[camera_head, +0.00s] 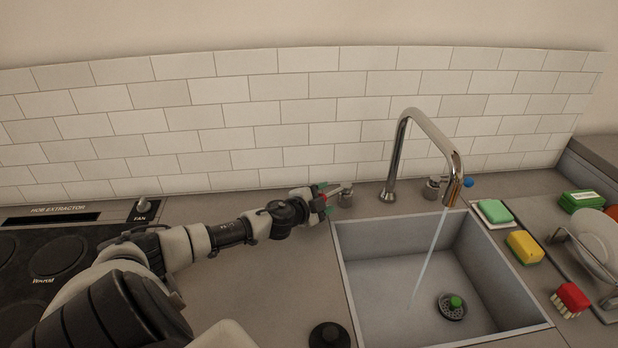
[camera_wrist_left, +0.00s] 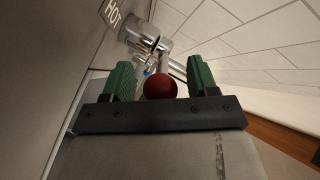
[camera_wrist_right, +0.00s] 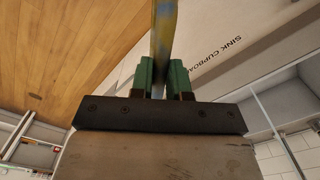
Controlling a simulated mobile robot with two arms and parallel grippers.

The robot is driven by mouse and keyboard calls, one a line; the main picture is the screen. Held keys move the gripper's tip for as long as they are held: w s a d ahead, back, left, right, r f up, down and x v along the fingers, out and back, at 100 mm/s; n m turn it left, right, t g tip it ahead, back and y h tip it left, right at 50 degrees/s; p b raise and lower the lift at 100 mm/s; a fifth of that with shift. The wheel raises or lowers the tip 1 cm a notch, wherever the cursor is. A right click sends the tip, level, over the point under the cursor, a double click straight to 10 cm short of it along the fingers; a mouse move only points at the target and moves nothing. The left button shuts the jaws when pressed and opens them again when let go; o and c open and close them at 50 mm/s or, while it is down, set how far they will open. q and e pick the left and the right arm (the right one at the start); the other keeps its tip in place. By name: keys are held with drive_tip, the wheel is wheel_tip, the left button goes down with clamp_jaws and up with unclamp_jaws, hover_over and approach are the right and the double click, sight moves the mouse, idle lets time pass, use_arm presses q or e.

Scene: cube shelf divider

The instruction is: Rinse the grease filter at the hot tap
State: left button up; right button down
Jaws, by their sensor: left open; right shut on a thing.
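The hot tap's chrome valve (camera_head: 346,198) stands at the sink's back left, and its red knob (camera_wrist_left: 160,87) shows between my left fingers. My left gripper (camera_head: 322,198) is open around that knob; contact cannot be told. A chrome spout (camera_head: 437,132) arches over the sink, and a thin stream of water (camera_head: 428,262) runs from it into the basin (camera_head: 385,280). My right gripper (camera_wrist_right: 163,80) shows only in the right wrist view. It is shut on a thin yellow and blue-grey thing seen edge-on, apparently the grease filter (camera_wrist_right: 163,35). Its face is hidden.
A blue cold knob (camera_head: 467,182) is right of the spout. A green-topped drain plug (camera_head: 455,302) sits in the basin. Sponges (camera_head: 525,246), a red brush (camera_head: 572,298) and a dish rack (camera_head: 585,265) are at the right. A hob (camera_head: 55,260) lies left. A black knob (camera_head: 329,336) stands in front.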

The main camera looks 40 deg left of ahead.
use_arm(q)
drive_tip(key=b+v, duration=0.1)
drive_tip(key=v, duration=0.8)
drive_tip(key=shift+s+d, duration=0.1)
drive_tip(key=shift+s, duration=0.15)
drive_tip(key=shift+v, duration=0.85)
drive_tip(key=shift+r, duration=0.1)
drive_tip(key=shift+w+r, duration=0.1)
drive_tip(key=shift+r, duration=0.05)
